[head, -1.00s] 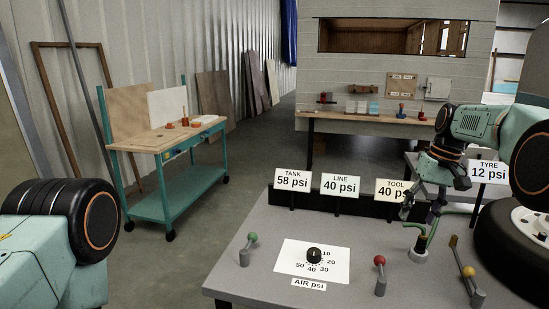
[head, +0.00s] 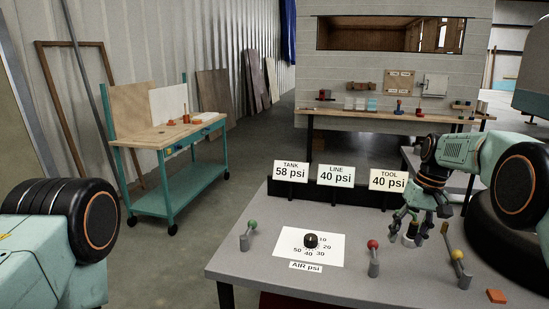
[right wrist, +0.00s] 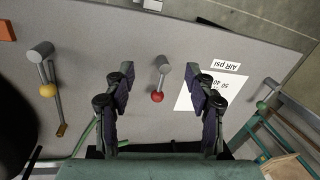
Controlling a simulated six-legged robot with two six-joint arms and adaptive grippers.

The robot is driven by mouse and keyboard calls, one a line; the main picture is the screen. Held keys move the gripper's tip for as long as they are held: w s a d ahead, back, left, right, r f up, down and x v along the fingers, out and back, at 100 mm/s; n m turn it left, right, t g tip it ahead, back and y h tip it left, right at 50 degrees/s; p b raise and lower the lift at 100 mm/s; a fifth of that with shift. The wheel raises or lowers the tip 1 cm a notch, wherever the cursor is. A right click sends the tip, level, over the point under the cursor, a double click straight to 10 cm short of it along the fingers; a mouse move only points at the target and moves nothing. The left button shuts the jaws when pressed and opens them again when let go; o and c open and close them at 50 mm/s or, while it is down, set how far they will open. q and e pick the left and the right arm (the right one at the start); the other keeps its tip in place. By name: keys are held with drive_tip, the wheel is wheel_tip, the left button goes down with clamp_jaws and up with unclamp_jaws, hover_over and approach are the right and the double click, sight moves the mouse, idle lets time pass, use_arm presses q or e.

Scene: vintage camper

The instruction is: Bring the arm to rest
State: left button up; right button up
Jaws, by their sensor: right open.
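My right arm reaches in from the right in the head view. Its gripper (head: 416,228) hangs fingers down over the right part of the grey bench (head: 235,262). In the right wrist view the gripper (right wrist: 161,78) has its fingers spread, with nothing held. The red-knobbed lever (right wrist: 157,96) shows between the fingers there; in the head view this lever (head: 373,258) stands left of the gripper, apart from it. A pale round fitting (head: 411,238) lies beneath the fingers, partly hidden. Only a link of my left arm shows; its gripper is out of view.
The bench holds a green-knobbed lever (head: 249,235), a black dial (head: 311,240), a yellow-knobbed lever (head: 460,268) and an orange block (head: 496,296). A black tyre (head: 490,230) stands at right.

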drive_tip(key=shift+h, duration=0.4)
drive_tip(key=s+a+f, duration=0.1)
drive_tip(key=s+f, duration=0.1)
drive_tip(key=f, duration=0.4)
drive_tip(key=s+a+f+b, duration=0.1)
drive_tip(key=s+f, duration=0.1)
drive_tip(key=f, duration=0.4)
drive_tip(key=s+a+f+b, duration=0.1)
drive_tip(key=s+f, duration=0.1)
drive_tip(key=f, duration=0.4)
drive_tip(key=shift+s+a+f, duration=0.15)
drive_tip(key=shift+s+a, duration=0.05)
drive_tip(key=shift+a, duration=0.15)
drive_tip(key=s+a+f+h+b, duration=0.1)
drive_tip(key=s+a+f+b, duration=0.1)
drive_tip(key=s+f, duration=0.85)
drive_tip(key=s+a+f+b, duration=0.3)
drive_tip(key=s+f, duration=0.4)
drive_tip(key=s, duration=0.7)
drive_tip(key=s+a+r+b, duration=0.1)
drive_tip(key=s+r, duration=0.1)
drive_tip(key=s, duration=1.3)
drive_tip(key=shift+s+a+r+b, duration=0.2)
drive_tip(key=shift+s+b, duration=0.2)
